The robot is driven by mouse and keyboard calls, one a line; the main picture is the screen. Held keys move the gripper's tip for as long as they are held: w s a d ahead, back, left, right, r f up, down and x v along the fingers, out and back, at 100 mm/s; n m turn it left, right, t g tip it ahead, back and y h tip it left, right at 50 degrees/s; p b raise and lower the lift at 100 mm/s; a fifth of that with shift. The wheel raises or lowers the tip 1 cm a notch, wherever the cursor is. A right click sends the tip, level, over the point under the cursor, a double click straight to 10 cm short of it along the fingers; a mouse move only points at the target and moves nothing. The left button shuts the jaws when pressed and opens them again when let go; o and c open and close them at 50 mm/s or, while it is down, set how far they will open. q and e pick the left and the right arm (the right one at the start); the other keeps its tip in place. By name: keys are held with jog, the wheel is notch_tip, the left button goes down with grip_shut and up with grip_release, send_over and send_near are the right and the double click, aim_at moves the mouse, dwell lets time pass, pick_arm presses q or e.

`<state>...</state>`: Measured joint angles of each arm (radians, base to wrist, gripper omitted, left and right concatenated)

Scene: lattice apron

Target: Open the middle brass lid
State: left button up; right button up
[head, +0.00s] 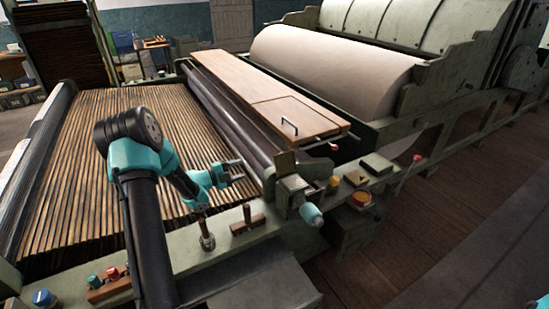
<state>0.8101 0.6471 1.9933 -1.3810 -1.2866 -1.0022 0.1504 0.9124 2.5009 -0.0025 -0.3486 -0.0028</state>
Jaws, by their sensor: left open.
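My left gripper (236,172) is open and empty. It is above the slatted bed, left of the dark rollers, with its fingers pointing right. Small brass-coloured plates sit along the machine's near rail to the right of the gripper. One brass plate (285,163) stands at the roller end. I cannot tell for certain which is the middle lid. The gripper is apart from all of them. My right gripper is not in view.
A grey fitting with a teal end (312,214) juts out near the roller end. A wooden board with a handle (270,100) lies behind. The slatted bed (90,150) is clear.

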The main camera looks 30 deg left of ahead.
aim_at(277, 157)
pick_arm(q)
jog(key=x, duration=1.7)
jog(key=shift+w+r, duration=0.1)
jog(key=shift+w, duration=0.1)
jog(key=shift+c, duration=0.5)
grip_shut()
